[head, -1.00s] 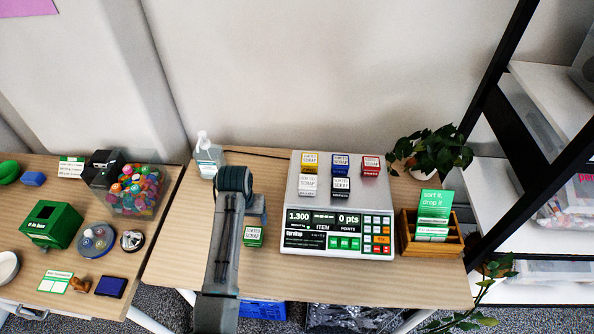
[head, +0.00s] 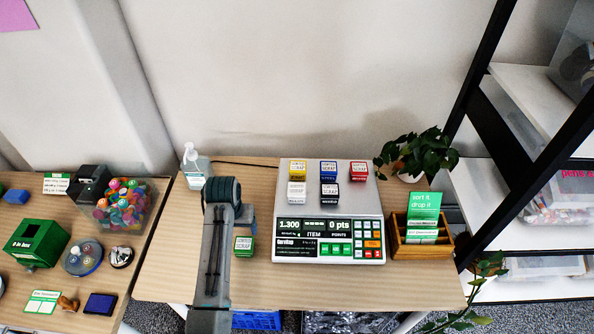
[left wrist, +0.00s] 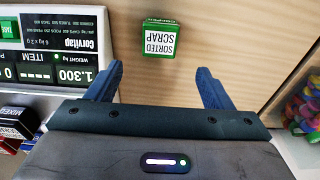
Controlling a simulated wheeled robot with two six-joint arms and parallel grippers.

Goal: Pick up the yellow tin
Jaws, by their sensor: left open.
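The yellow tin (head: 297,170) stands at the back left of the scale's plate (head: 343,208), with a white label reading "scrap". My left gripper (head: 246,215) is left of the scale, apart from the yellow tin, and its wrist hides part of the table. In the left wrist view my left gripper (left wrist: 160,70) is open, with two blue fingers spread and nothing between them. A green tin (left wrist: 161,38) labelled "sorted scrap" lies just beyond the fingertips. The green tin also shows in the head view (head: 243,244). The yellow tin is not seen in the wrist view.
Blue (head: 328,170), red (head: 358,171), white (head: 296,192) and black (head: 329,194) tins share the plate. A sanitizer bottle (head: 195,168) stands behind my left arm. A wooden card box (head: 420,240) and a plant (head: 415,152) stand right of the scale.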

